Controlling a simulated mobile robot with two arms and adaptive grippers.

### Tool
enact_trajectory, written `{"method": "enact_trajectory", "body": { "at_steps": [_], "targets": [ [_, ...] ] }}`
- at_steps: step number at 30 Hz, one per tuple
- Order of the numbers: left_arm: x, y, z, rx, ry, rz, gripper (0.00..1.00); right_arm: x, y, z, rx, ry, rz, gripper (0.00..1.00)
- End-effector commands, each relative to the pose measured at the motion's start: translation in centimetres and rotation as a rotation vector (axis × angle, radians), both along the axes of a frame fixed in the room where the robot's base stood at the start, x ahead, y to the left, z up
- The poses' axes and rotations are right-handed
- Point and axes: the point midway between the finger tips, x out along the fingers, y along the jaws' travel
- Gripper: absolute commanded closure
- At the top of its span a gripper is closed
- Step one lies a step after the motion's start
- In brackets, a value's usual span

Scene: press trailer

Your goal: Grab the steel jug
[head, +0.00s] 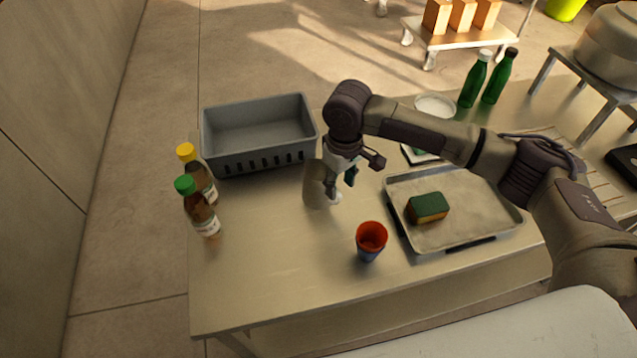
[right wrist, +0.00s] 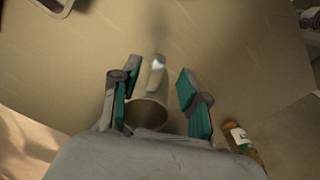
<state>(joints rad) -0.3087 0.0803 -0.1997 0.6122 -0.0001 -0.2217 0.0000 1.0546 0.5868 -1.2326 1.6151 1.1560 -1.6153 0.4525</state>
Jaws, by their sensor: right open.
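The steel jug (head: 314,186) stands on the metal table in front of the grey crate, partly hidden by my right gripper (head: 341,187). In the right wrist view the jug (right wrist: 149,113) lies between the two green-padded fingers of my right gripper (right wrist: 159,72). Its round mouth faces the camera and its handle points up in that picture. The right gripper is open, with a finger on each side of the jug; I cannot tell whether either touches it. My left gripper is not in view.
A grey crate (head: 225,160) stands behind the jug. Two brown bottles (head: 203,212) (head: 205,182) stand at the left edge. A red-and-blue cup (head: 371,240) stands in front, and a tray (head: 465,235) with a green-topped sponge (head: 427,208) lies right. The front left tabletop is clear.

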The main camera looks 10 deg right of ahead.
Motion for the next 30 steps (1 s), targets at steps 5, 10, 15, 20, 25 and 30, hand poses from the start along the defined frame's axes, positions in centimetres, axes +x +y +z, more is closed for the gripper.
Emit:
{"method": "enact_trajectory", "body": {
  "at_steps": [5, 10, 15, 20, 25, 30],
  "targets": [
    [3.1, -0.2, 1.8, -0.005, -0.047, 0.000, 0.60, 0.1, -0.1, -2.0, -0.004, 0.005, 0.000, 0.55],
    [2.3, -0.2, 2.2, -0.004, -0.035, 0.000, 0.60, 0.2, -0.1, -4.4, -0.001, 0.003, 0.000, 0.55],
    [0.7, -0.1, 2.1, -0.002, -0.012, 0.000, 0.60, 0.2, 0.0, -5.1, -0.001, 0.000, 0.001, 0.55],
    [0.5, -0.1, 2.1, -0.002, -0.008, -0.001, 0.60, 0.2, 0.0, -5.1, -0.001, 0.000, 0.001, 0.59],
    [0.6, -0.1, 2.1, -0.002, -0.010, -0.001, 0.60, 0.2, -0.1, -5.1, -0.001, 0.000, 0.001, 0.87],
    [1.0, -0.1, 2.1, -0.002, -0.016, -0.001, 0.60, 0.2, -0.1, -5.1, -0.001, 0.000, 0.001, 1.00]
  ]
}}
